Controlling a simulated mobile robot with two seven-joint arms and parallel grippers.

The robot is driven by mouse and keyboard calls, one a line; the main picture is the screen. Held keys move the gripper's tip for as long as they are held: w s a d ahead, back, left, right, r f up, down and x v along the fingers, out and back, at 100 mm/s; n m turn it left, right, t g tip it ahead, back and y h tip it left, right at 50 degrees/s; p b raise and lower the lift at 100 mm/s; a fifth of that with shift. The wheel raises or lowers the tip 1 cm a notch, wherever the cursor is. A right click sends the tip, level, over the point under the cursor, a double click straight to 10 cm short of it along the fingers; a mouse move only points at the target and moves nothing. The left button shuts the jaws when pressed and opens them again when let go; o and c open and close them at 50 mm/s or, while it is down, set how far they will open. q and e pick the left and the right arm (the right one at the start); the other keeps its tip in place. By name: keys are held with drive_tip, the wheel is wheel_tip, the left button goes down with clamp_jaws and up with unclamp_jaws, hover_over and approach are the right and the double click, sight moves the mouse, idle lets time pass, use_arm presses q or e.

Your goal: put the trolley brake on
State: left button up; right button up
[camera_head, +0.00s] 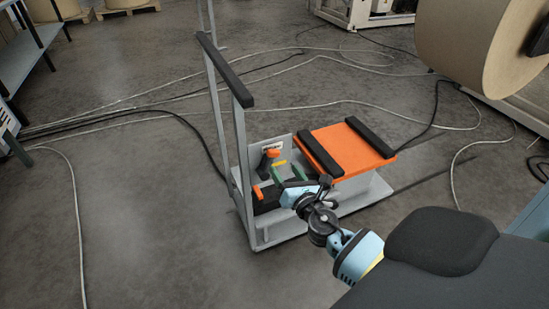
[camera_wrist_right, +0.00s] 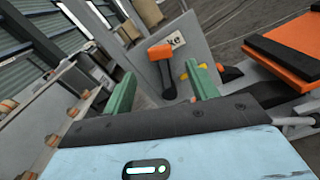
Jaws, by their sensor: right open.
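The trolley (camera_head: 242,150) is a grey frame with a black push bar, standing on the floor in the head view. A lever with an orange grip (camera_head: 270,153) stands at its upright panel, beside a label partly hidden by it. The lever also shows in the right wrist view (camera_wrist_right: 161,53), with a dark shaft, ahead of the space between the fingertips. My right gripper (camera_head: 290,172) is open and empty, its green fingers pointing toward the panel. It appears apart from the lever; the exact gap is hard to tell. My left gripper is not in view.
An orange deck (camera_head: 345,148) with black strips sits right of the panel. A small orange part (camera_head: 259,193) and a yellow part (camera_head: 281,162) are close to the gripper. Cables (camera_head: 130,108) cross the floor. A large kraft roll (camera_head: 470,45) stands at upper right.

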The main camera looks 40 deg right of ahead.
sight(275, 155)
drive_tip(key=shift+b+x, duration=0.5)
drive_tip(key=shift+x, duration=3.35)
clamp_jaws()
